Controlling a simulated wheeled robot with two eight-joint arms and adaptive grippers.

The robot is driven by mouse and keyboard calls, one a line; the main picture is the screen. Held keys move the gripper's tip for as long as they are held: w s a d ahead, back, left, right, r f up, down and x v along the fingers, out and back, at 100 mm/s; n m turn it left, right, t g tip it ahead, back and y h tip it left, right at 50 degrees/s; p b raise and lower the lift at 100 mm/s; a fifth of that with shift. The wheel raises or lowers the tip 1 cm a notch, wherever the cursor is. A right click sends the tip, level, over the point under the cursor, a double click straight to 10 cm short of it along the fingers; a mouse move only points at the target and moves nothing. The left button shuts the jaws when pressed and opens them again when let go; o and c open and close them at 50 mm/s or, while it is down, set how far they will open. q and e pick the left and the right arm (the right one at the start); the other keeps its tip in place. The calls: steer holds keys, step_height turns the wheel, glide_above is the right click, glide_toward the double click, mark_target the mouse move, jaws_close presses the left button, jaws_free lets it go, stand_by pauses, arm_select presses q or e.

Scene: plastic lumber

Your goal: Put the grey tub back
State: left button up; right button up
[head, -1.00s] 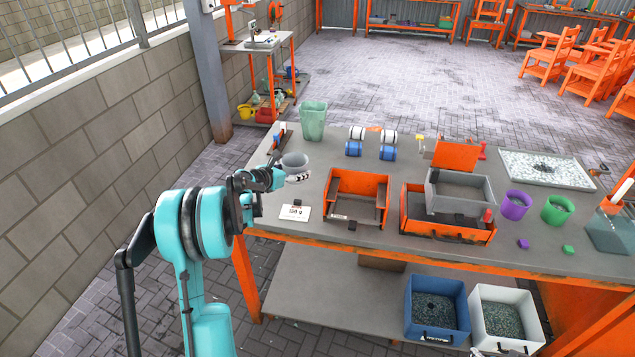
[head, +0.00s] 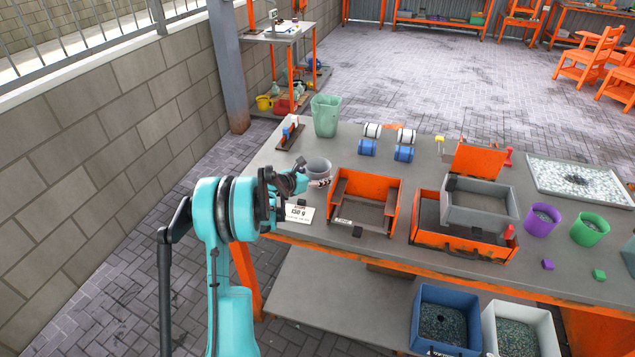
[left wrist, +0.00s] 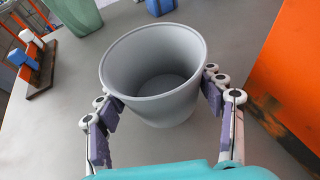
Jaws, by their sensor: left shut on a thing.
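The grey tub (head: 319,164) is a round, open-topped cup near the left end of the workbench, left of an orange tray. It looks empty and upright in the left wrist view (left wrist: 166,112). My left gripper (head: 316,181) is shut on the tub, with its fingers on opposite sides of the wall; they also show in the left wrist view (left wrist: 160,94). I cannot tell whether the tub's base touches the bench. My right gripper is not in view.
A white label card (head: 299,213) lies in front of the tub. The orange tray (head: 365,211) stands close on the right. A green bin (head: 326,116) and a rack with blue and white parts (head: 290,132) stand behind. Blue and white rolls (head: 404,153) lie farther back.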

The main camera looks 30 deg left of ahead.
arm_select(q)
steer(key=shift+f, duration=0.9)
steer(key=o, duration=1.2)
steer(key=shift+f, duration=0.15)
